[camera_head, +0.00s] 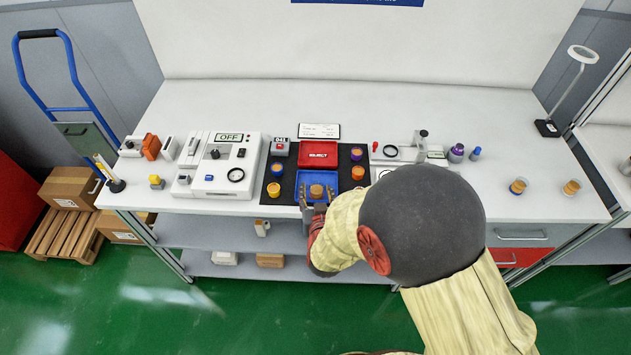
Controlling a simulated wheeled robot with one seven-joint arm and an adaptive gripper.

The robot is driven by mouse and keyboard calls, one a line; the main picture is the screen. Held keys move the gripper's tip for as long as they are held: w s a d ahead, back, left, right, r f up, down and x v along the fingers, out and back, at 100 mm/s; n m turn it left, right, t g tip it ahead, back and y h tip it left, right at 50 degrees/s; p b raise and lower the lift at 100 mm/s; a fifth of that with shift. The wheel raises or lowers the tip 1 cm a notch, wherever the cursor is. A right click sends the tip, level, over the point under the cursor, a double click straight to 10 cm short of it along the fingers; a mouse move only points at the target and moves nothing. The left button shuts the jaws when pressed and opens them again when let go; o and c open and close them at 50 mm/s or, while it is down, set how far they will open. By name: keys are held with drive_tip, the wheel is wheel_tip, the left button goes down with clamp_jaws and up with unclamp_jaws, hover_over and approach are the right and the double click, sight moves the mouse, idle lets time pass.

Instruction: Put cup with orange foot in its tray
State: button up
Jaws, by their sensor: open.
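A blue tray (333,178) lies at the front middle of the black mat. A small cup with a brownish-orange top (316,190) stands inside it; its foot is too small and covered to tell its colour surely. My gripper (316,196) is open at the tray's front, with a finger on each side of this cup. Whether the fingers touch it cannot be told. A cup with an orange side (358,173) stands on the mat right of the blue tray, and another orange one (277,169) stands on its left.
A red tray marked REJECT (318,154) lies behind the blue tray. More cups, purple (356,154) and yellow (273,190), stand on the mat. A white machine (217,165) stands left. Two banded cups (518,186) (571,188) stand far right. The table's back is clear.

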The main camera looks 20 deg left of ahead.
drive_tip(key=v, duration=0.3)
drive_tip(key=shift+s+d+r, duration=0.1)
drive_tip(key=shift+s, duration=0.15)
drive_tip(key=d+r+m+g+h, duration=0.15)
drive_tip(key=d+r+g, duration=0.25)
drive_tip(key=d+r, duration=1.3)
drive_tip(key=s+d+r+m+g+h, duration=0.1)
drive_tip(key=s+d+r, duration=0.3)
drive_tip(key=s+d, duration=0.4)
drive_tip(key=s+d+r+m+g+h, duration=0.1)
drive_tip(key=s+d+r, duration=0.3)
drive_tip(key=s+d, duration=0.4)
drive_tip(key=s+g+h, duration=0.1)
drive_tip(key=s, duration=0.3)
drive_tip(key=shift+s, duration=0.15)
